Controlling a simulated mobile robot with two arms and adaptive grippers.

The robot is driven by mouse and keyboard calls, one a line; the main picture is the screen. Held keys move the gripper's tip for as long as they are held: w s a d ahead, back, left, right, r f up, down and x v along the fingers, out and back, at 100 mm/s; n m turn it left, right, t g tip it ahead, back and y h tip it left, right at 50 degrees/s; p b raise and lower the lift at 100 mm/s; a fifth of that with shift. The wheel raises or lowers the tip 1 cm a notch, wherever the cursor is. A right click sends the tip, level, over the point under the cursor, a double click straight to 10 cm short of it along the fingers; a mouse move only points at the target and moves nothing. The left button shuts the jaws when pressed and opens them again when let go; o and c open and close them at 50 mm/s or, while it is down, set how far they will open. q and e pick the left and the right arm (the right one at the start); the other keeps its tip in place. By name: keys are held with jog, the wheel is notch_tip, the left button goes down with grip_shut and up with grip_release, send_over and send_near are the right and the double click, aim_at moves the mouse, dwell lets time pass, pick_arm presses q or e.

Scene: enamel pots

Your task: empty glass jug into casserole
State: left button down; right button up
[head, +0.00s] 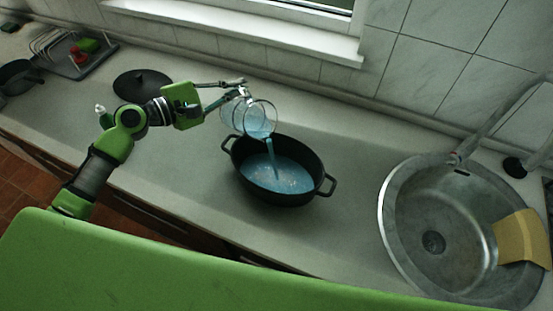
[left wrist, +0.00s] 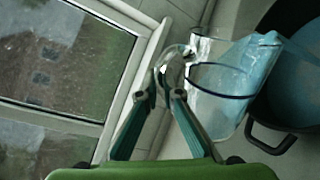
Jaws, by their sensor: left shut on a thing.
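The glass jug (head: 247,116) is tilted over the casserole's upper left rim in the head view, and blue liquid streams from it. The black casserole (head: 314,166) stands on the counter with a pool of blue liquid inside. My left gripper (head: 237,89) is shut on the jug's handle, left of the casserole. In the left wrist view the gripper (left wrist: 163,84) closes on the clear handle, and the jug (left wrist: 222,92) still holds blue liquid. The casserole (left wrist: 272,138) shows at the right edge there. My right gripper is not in view.
A round steel sink (head: 410,232) with a tan cloth (head: 522,238) is at the right. A black lid (head: 142,84) lies behind my left arm. A dish rack (head: 55,42) and a dark pot (head: 18,76) are at far left. The counter between casserole and sink is clear.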

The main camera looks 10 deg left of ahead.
aim_at(249, 99)
pick_arm(q)
jog(key=shift+s+d+r+m, duration=0.25)
jog(key=shift+s+d+m, duration=0.2)
jog(key=shift+d+m, duration=0.25)
dwell(0.6)
jog(key=shift+y+p, duration=0.3)
jog(key=shift+s+d+m+t+p, duration=0.15)
jog(key=shift+s+d+m+p, duration=0.35)
jog(key=shift+d+p, duration=0.2)
jog(key=shift+s+d+m+t+p, duration=0.15)
jog(key=shift+s+d+m+p, duration=0.25)
jog(key=shift+s+d+p, duration=0.25)
jog(key=shift+s+d+r+m+p, duration=0.2)
jog(key=shift+d+r+m+p, duration=0.1)
jog(key=shift+d+p, duration=0.25)
jog(key=shift+s+p, duration=0.1)
jog(key=shift+p, duration=0.3)
jog(key=shift+s+d+r+m+y+p, duration=0.3)
jog(key=shift+s+d+m+p, duration=0.1)
jog(key=shift+d+m, duration=0.1)
jog(key=shift+w+a+f, duration=0.1)
